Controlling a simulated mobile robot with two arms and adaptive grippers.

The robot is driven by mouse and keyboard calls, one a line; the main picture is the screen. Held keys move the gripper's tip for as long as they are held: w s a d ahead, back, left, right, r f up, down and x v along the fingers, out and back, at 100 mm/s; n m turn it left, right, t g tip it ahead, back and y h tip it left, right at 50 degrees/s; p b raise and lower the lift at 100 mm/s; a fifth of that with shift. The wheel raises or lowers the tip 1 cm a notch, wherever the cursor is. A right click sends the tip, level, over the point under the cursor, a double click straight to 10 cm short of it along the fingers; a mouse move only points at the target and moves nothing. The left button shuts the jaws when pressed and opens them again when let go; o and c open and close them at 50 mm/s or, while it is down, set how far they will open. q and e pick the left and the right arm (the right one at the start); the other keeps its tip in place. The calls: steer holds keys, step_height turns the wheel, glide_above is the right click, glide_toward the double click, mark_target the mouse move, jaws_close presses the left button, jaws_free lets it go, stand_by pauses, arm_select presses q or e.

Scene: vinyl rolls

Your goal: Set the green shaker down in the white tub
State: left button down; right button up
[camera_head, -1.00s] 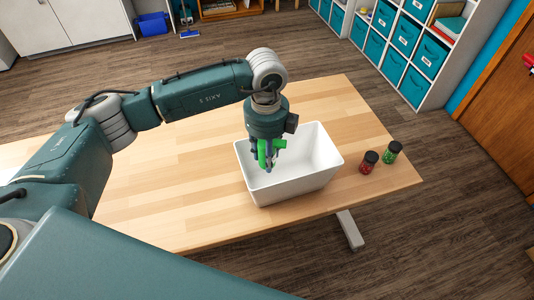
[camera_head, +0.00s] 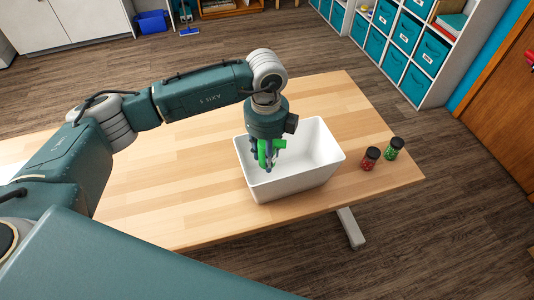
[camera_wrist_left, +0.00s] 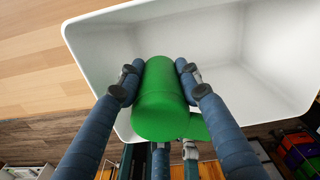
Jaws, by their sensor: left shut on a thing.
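My left gripper (camera_head: 264,161) points down over the left part of the white tub (camera_head: 296,186) on the table. It is shut on a plain green cylindrical object (camera_head: 262,152) with a stub on its side. In the left wrist view this green object (camera_wrist_left: 160,98) sits between the blue fingers, with the white tub (camera_wrist_left: 270,52) behind it. I cannot tell whether it touches the tub floor. A small green shaker (camera_head: 392,151) with a black lid stands upright on the table, right of the tub. My right gripper is not in view.
A similar shaker with red contents (camera_head: 369,161) stands beside the green one, near the table's right end. The wooden table (camera_head: 180,190) is clear left of the tub. Shelves with teal bins (camera_head: 415,80) stand beyond the table, at the upper right.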

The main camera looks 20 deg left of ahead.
arm_select(q)
steer(key=shift+f+b, duration=0.9)
steer(key=shift+f, duration=0.4)
steer(key=shift+f+b, duration=1.55)
steer(key=shift+f, duration=0.45)
steer(key=shift+f+b, duration=1.5)
steer(key=shift+f, duration=0.45)
steer(key=shift+f, duration=0.15)
jaws_free()
